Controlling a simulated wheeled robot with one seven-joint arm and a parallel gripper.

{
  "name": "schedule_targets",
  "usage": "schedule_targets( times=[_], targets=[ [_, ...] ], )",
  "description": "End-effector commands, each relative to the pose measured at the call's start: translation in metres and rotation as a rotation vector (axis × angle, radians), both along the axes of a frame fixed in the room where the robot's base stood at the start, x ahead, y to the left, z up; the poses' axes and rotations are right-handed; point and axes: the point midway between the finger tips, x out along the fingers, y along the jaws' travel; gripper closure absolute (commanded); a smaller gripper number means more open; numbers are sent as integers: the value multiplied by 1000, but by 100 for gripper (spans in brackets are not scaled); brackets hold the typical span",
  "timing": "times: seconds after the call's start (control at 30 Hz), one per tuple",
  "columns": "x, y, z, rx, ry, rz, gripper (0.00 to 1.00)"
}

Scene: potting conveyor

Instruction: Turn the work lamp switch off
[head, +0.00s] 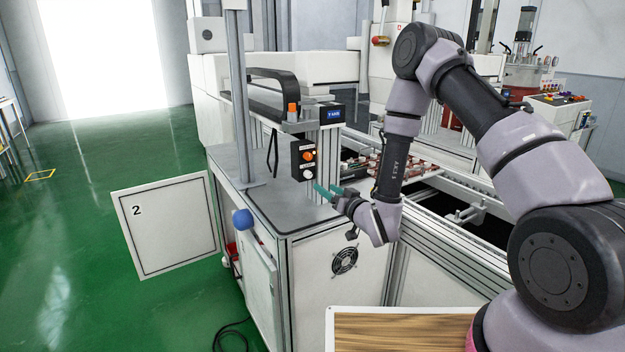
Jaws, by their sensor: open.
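A small black switch box (303,158) with an orange knob (308,156) above a white knob (308,173) is mounted on the upright post over the grey cabinet top. Its labels are too small to read, so I cannot tell which knob is the work lamp switch or how it is set. My gripper (326,190) has teal fingers and is open, with nothing visible between them. The fingers point left, just below and right of the switch box, above the cabinet top. They look close to the white knob, but I see no clear contact.
The grey cabinet top (270,205) is mostly clear. A metal post (240,95) rises from it at left. A wooden board (400,335) is in front; conveyor rails lie right.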

Motion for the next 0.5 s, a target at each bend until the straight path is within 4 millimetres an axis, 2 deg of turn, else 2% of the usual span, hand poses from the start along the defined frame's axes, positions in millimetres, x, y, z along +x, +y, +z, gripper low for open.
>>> schedule_targets(
  times=[0.3, 0.5],
  targets=[
    [50, 35, 2, 0, -5, 2, 38],
    [71, 48, 1, 0, -2, 1, 38]
  ],
)
